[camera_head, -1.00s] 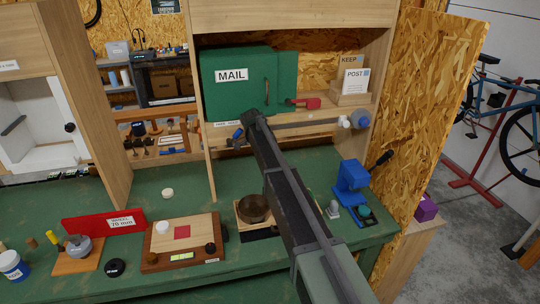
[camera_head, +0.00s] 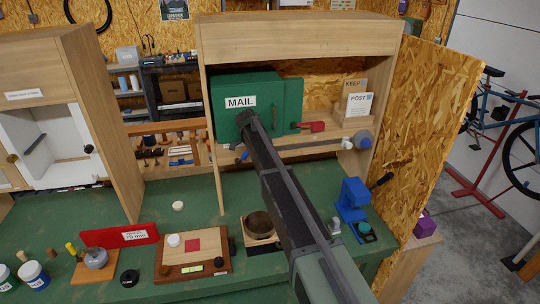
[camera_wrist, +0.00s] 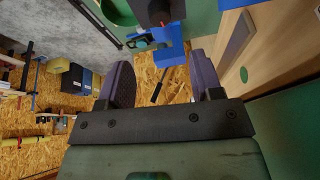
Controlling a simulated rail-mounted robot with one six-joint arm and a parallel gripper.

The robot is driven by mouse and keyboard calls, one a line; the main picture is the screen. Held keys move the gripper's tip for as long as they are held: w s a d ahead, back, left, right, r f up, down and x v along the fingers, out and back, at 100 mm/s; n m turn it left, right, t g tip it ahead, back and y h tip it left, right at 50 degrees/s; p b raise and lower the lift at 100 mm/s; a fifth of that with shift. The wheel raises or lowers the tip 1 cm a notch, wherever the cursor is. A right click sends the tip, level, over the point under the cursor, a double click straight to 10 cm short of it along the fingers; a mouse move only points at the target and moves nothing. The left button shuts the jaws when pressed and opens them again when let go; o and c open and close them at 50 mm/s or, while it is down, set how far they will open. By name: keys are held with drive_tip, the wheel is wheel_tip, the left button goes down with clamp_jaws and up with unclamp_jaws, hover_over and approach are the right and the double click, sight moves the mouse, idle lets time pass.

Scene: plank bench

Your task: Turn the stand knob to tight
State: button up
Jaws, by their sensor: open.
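No part labelled as the stand knob can be made out. A blue stand-like device (camera_head: 352,194) with a black handle (camera_head: 382,180) stands at the right end of the green bench. A blue-grey round knob (camera_head: 364,139) sits at the right end of a rod under the shelf; I cannot tell which belongs to the task. My gripper (camera_wrist: 162,65) is open, with two purple-grey fingers apart and nothing held. Beyond them the wrist view shows a blue body (camera_wrist: 173,54) and a black handle (camera_wrist: 157,92). In the head view my arm hides the fingers.
A green mailbox (camera_head: 232,120) and a red handle-like part (camera_head: 312,126) are on the shelf. A bowl (camera_head: 259,223), a wooden box with a display (camera_head: 210,250) and a red board (camera_head: 100,238) occupy the bench. An upright chipboard panel (camera_head: 440,120) bounds the right side.

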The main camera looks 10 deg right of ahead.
drive_tip(key=s+d+n+t+y, duration=0.2)
drive_tip(key=d+n+y, duration=0.1)
drive_tip(key=n, duration=0.8)
drive_tip(key=s+d+n+t+y, duration=0.2)
drive_tip(key=d+n+y, duration=0.1)
drive_tip(key=n, duration=0.8)
drive_tip(key=shift+n, duration=0.3)
drive_tip(key=b+x, duration=1)
drive_tip(key=x, duration=0.1)
drive_tip(key=shift+f, duration=0.2)
drive_tip(key=shift+r, duration=0.15)
drive_tip(key=shift+c, duration=0.2)
drive_tip(key=c, duration=0.9)
drive_tip(key=shift+m+h, duration=0.3)
drive_tip(key=shift+m, duration=0.5)
